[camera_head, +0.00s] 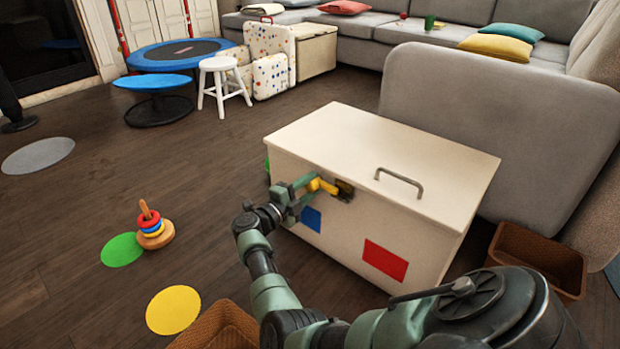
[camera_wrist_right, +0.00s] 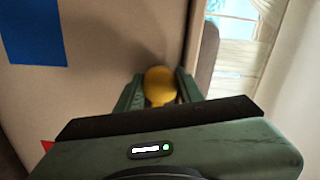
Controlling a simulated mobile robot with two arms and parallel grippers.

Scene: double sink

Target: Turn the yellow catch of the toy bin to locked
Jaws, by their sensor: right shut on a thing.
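The toy bin (camera_head: 345,235) is a white chest with its lid closed, a grey handle on the lid and blue and red squares on its front. The yellow catch (camera_head: 325,186) sits high on the front, beside a dark plate (camera_head: 345,190), and points left from it. My right gripper (camera_head: 308,187) is shut on the catch. In the right wrist view the catch's rounded yellow end (camera_wrist_right: 160,84) shows between the fingers (camera_wrist_right: 160,95). The fingers hide part of the catch. My left gripper is not in view.
A brown basket (camera_head: 540,258) stands right of the bin, and another (camera_head: 218,328) is at the front. A ring stacker (camera_head: 153,228) stands on the floor at left. A grey sofa (camera_head: 490,120) is close behind the bin. Floor left of the bin is mostly clear.

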